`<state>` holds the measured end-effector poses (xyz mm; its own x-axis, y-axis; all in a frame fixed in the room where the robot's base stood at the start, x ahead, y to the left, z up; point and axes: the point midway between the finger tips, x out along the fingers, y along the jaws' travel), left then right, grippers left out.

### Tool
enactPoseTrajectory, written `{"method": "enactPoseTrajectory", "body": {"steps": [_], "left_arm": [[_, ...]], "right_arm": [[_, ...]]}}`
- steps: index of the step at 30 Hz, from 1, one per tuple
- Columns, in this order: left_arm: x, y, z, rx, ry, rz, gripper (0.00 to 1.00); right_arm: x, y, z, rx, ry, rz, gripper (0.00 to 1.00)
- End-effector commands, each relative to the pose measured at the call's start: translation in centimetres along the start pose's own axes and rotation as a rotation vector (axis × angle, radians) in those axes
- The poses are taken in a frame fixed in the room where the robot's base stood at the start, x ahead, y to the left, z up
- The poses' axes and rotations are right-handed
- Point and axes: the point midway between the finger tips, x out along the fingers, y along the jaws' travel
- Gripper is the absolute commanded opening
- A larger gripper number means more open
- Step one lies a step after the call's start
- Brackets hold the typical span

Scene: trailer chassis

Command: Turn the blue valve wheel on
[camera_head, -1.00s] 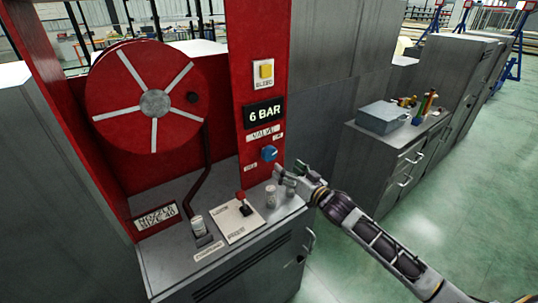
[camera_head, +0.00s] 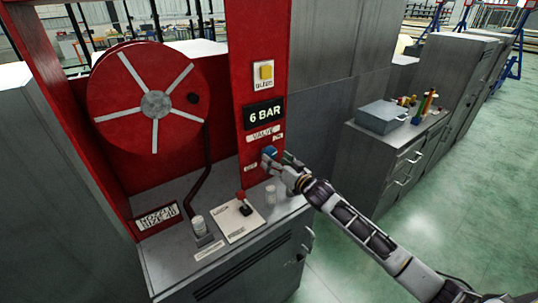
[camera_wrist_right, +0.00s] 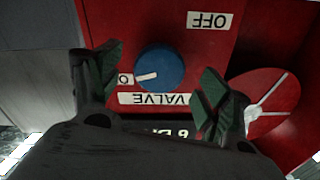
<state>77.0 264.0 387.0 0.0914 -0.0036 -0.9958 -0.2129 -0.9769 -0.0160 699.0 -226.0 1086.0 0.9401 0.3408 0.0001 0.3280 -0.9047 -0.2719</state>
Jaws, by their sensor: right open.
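The blue valve wheel (camera_head: 269,153) is mounted on the red post, under the "VALVE" label (camera_head: 264,133). In the right wrist view the valve wheel (camera_wrist_right: 160,70) is a round blue knob with a white pointer mark, with an "OFF" label (camera_wrist_right: 209,21) at one side and a partly hidden label at the pointer. My right gripper (camera_head: 277,162) is at the valve, partly covering it in the head view. In the wrist view its fingers (camera_wrist_right: 157,88) are open, one on either side of the wheel, with gaps between. Contact cannot be told. My left gripper is not in view.
Above the valve are a "6 BAR" display (camera_head: 264,113) and a yellow button (camera_head: 264,73). A red hose reel (camera_head: 130,85) is at the left. On the counter below are a red-handled lever (camera_head: 243,204) and small cylinders. A grey cabinet (camera_head: 385,165) stands right.

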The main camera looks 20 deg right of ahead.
Motion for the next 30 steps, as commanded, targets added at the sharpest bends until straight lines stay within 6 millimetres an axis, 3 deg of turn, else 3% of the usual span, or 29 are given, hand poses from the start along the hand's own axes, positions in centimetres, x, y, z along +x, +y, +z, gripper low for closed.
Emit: {"method": "enactPoseTrajectory", "body": {"steps": [16,30], "left_arm": [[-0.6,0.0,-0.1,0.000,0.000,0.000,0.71],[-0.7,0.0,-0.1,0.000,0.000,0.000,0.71]], "right_arm": [[3.9,0.0,-0.1,-0.001,0.000,0.000,0.78],[4.4,-0.1,0.0,-0.001,-0.001,0.000,0.78]]}}
